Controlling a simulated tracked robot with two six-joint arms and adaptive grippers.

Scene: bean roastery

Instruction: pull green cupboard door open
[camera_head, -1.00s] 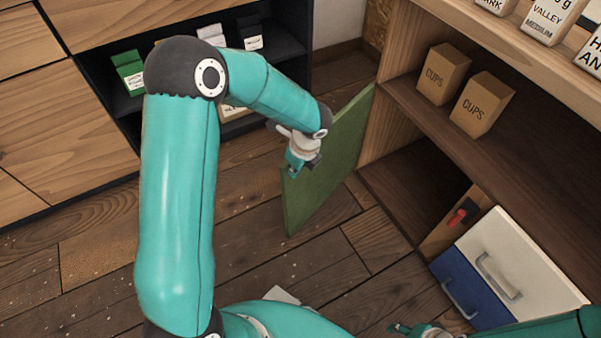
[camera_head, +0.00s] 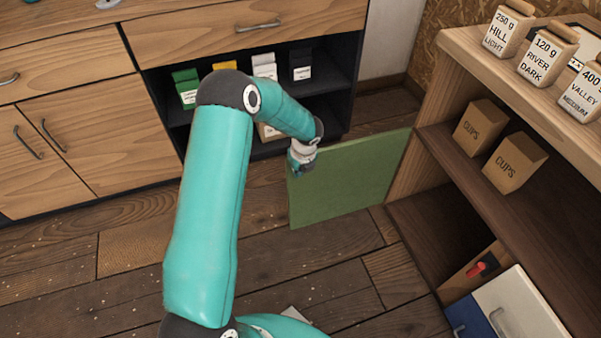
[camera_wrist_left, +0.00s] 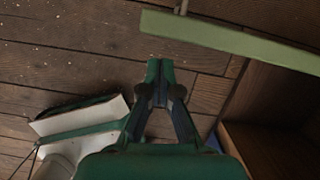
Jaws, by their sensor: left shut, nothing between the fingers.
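The green cupboard door (camera_head: 345,180) stands swung out from the wooden shelf unit in the head view, its inside or outside face broad to me. The cupboard space beside it (camera_head: 435,225) is open to view. My left gripper (camera_head: 302,168) is at the door's free edge in the head view. In the left wrist view the gripper (camera_wrist_left: 160,78) is shut and empty, with a gap to the green door (camera_wrist_left: 230,38). A thin metal handle (camera_wrist_left: 182,6) shows on the door's far side. My right gripper is out of view.
The shelf unit (camera_head: 480,180) holds two cups boxes (camera_head: 480,127) and labelled bags on top. White (camera_head: 515,310) and blue drawer fronts are at lower right. A wooden cabinet (camera_head: 85,150) stands at the back left. The plank floor (camera_head: 340,260) before the door is clear.

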